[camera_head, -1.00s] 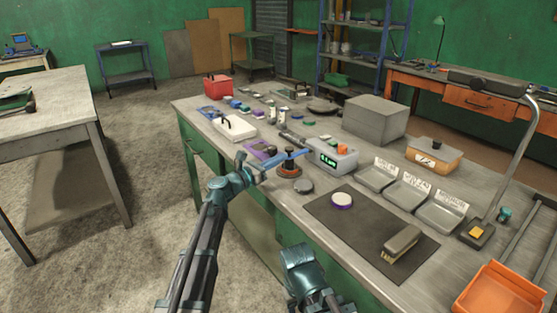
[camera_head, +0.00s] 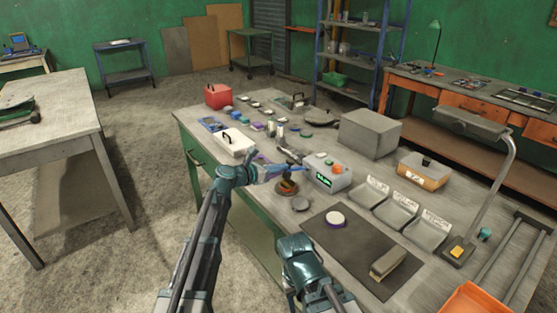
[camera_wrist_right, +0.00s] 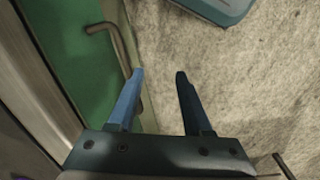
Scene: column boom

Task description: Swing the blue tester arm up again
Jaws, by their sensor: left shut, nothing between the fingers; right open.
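The grey tester box (camera_head: 328,174) with a green display and an orange knob stands near the middle of the bench. A thin blue bar (camera_head: 298,170), apparently the tester arm, shows at its left side, low over a round dark and orange base (camera_head: 287,188). My left gripper (camera_head: 279,171) is shut and empty, with its blue fingers at the bar's left end. The overlap hides whether they touch. My right gripper is open and empty in the right wrist view (camera_wrist_right: 160,73), beside the green bench front and over the floor.
A dark mat (camera_head: 362,251) with a white-and-purple disc (camera_head: 336,219) and a stapler (camera_head: 388,262) lies at the front. Grey trays (camera_head: 398,208) stand right of the tester. A white case (camera_head: 234,142) and small parts lie behind my left gripper.

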